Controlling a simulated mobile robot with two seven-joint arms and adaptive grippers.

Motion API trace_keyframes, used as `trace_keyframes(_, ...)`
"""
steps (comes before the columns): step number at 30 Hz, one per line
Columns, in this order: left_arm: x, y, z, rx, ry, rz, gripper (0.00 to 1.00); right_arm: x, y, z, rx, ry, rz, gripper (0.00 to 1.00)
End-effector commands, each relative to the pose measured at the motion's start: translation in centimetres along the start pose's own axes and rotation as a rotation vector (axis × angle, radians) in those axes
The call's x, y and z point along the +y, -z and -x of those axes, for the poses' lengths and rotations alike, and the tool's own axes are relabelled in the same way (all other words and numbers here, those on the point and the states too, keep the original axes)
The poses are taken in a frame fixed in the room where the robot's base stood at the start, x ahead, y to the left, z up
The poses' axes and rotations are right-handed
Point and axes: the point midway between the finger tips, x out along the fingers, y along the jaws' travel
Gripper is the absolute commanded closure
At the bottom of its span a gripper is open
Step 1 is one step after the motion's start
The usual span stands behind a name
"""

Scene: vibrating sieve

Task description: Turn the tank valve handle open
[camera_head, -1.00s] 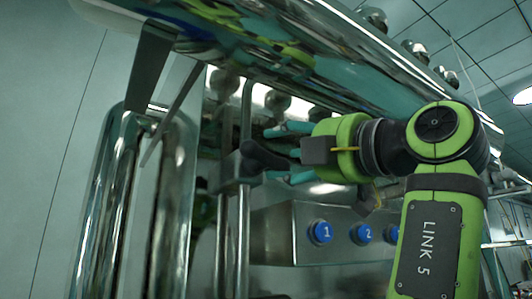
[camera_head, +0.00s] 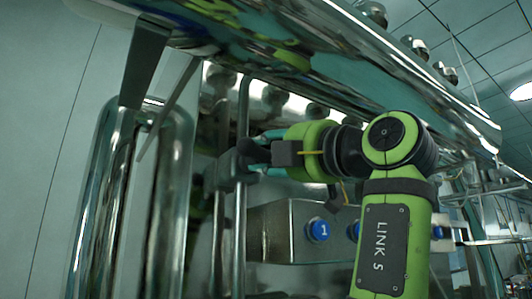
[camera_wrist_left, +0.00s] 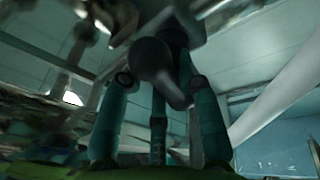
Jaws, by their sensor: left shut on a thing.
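The tank valve has a dark grey handle (camera_head: 250,153) on a grey body (camera_head: 229,168) at a vertical pipe. In the left wrist view the handle (camera_wrist_left: 158,68) is a rounded dark lever extending between the teal fingers. My left gripper (camera_head: 262,150) reaches the handle from the right in the head view, with its fingers closed in around it. In the left wrist view my left gripper (camera_wrist_left: 160,88) has fingers on both sides of the lever. The handle is partly hidden by the fingers. My right gripper is not in view.
A steel box (camera_head: 280,232) with blue numbered buttons sits just below my left arm. Vertical steel pipes (camera_head: 243,110) run beside the valve. A large shiny tank (camera_head: 320,70) hangs above, and thick steel columns (camera_head: 95,200) stand at the left.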

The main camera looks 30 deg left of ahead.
Motion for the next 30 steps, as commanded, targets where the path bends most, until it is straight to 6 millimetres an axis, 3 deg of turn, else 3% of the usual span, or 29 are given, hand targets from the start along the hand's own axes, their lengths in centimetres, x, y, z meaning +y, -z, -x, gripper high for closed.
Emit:
trace_keyframes(11, -0.1, 0.1, 0.0, -0.022, -0.026, -0.115, 1.00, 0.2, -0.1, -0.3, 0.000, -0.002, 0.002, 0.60)
trace_keyframes(30, -0.2, -0.1, 0.1, -0.133, -0.148, -0.670, 1.00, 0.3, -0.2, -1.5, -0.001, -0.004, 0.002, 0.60)
